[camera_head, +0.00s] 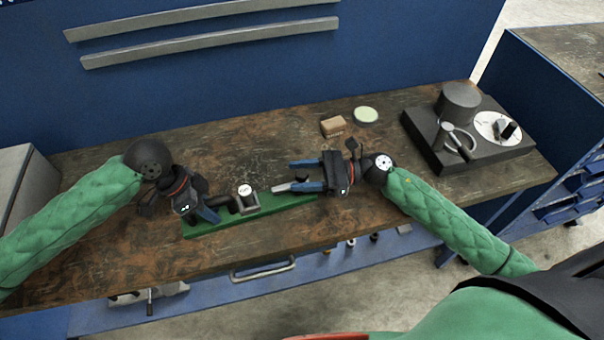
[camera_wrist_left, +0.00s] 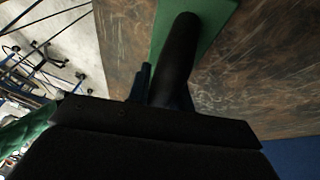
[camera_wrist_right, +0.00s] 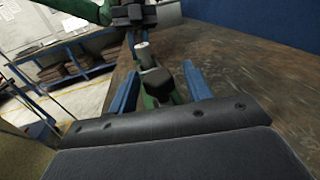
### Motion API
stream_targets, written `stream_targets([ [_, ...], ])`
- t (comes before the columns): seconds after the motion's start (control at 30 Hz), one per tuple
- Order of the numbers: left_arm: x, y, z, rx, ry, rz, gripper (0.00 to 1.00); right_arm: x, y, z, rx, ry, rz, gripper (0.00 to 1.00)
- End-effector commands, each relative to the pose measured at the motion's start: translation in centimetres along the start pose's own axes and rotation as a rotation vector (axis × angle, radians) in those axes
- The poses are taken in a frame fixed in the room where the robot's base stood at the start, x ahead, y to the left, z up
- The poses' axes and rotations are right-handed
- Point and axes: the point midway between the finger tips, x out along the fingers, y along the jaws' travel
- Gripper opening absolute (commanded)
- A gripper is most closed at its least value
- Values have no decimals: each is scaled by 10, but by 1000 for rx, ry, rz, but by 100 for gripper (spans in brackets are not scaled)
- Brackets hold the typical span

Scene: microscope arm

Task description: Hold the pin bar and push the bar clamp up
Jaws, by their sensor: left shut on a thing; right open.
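A green base plate (camera_head: 285,203) lies on the workbench near its front edge. A dark cylindrical bar, which looks like the pin bar (camera_wrist_left: 178,55), extends from my left gripper (camera_head: 212,214) over the plate. The left gripper is shut on its near end, and its fingers mostly hide that end. A grey clamp-like block with a white round top (camera_head: 245,191) stands midway along the plate. My right gripper (camera_head: 289,176) is open at the plate's right end. A dark knob-like part (camera_wrist_right: 157,84) shows between its fingers, with no visible grip. I cannot tell which part is the bar clamp.
A small brown box (camera_head: 333,126) and a pale green round dish (camera_head: 366,115) lie behind my right gripper. A dark microscope-like stand (camera_head: 470,145) is at the back right. A blue panel wall (camera_head: 390,50) bounds the back. The bench's middle back is clear.

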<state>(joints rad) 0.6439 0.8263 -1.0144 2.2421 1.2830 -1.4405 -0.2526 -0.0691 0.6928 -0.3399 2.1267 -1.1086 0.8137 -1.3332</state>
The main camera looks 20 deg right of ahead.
Motion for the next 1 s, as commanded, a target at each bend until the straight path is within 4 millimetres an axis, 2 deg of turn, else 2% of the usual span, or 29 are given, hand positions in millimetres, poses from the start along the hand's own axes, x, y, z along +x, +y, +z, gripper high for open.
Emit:
stream_targets([
  [0.13,0,0,0,1,1,0,0,0,0,0,0,0,0,49],
  [0.3,0,0,0,1,1,0,0,0,0,0,0,0,0,16],
  [0.4,0,0,0,1,1,0,0,0,0,0,0,0,0,0],
  [0.57,0,0,0,1,0,0,0,5,1,0,0,-1,1,0],
  [0.8,0,0,-1,1,1,0,0,45,12,1,-1,-2,2,0],
  [1.0,0,1,-1,2,1,1,0,54,15,1,0,-1,1,0],
])
